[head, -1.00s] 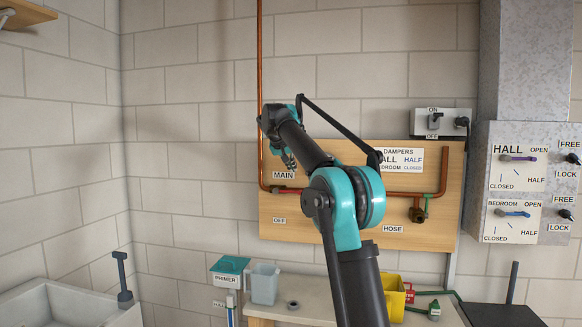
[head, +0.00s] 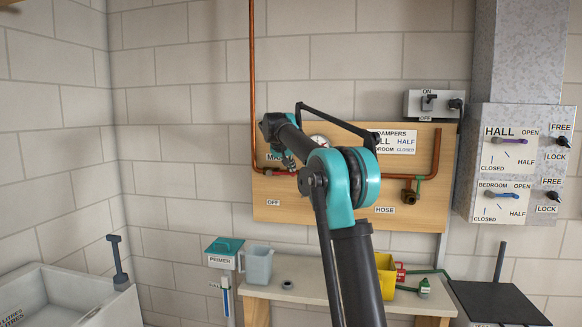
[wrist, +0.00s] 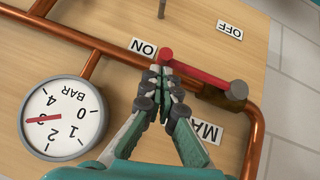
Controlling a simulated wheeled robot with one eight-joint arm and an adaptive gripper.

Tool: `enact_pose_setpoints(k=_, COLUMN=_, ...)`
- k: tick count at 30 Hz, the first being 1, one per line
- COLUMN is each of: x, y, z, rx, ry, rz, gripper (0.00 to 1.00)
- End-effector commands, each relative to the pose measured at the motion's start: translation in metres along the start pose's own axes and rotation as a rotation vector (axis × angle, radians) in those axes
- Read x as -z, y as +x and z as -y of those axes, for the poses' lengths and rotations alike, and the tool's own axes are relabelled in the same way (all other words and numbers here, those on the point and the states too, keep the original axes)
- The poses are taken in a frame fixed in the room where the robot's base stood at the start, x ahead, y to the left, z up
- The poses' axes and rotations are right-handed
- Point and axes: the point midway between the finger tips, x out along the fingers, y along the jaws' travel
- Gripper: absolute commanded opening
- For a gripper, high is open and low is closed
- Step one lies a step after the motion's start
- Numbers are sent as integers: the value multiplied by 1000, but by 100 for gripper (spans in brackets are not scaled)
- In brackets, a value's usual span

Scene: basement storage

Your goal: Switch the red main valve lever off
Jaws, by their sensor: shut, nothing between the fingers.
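The red main valve lever (wrist: 200,75) shows in the wrist view, running from a dark pivot (wrist: 237,92) to a round red end beside the ON label (wrist: 144,47). The OFF label (wrist: 230,30) is apart from the lever, farther up in that view. My gripper (wrist: 163,73) is shut and empty, its fingertips right at the lever's red end. I cannot tell whether they touch it. In the head view my gripper (head: 287,161) is in front of the board's left part, and my arm hides most of the lever.
A pressure gauge (wrist: 62,117) and copper pipes (wrist: 90,65) are close to my gripper on the wooden board (head: 290,212). A peg (wrist: 162,8) sticks out near ON. Below are a bench (head: 310,288), a jug (head: 257,265) and a yellow container (head: 385,275). Damper levers (head: 508,141) are on the right.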

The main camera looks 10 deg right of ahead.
Motion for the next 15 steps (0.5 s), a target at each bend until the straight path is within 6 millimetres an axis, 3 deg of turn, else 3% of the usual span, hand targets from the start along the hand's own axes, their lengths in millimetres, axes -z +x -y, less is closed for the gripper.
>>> enact_pose_setpoints(k=15, x=-7, y=7, z=-2, rx=69, ry=70, rz=-1, gripper=0)
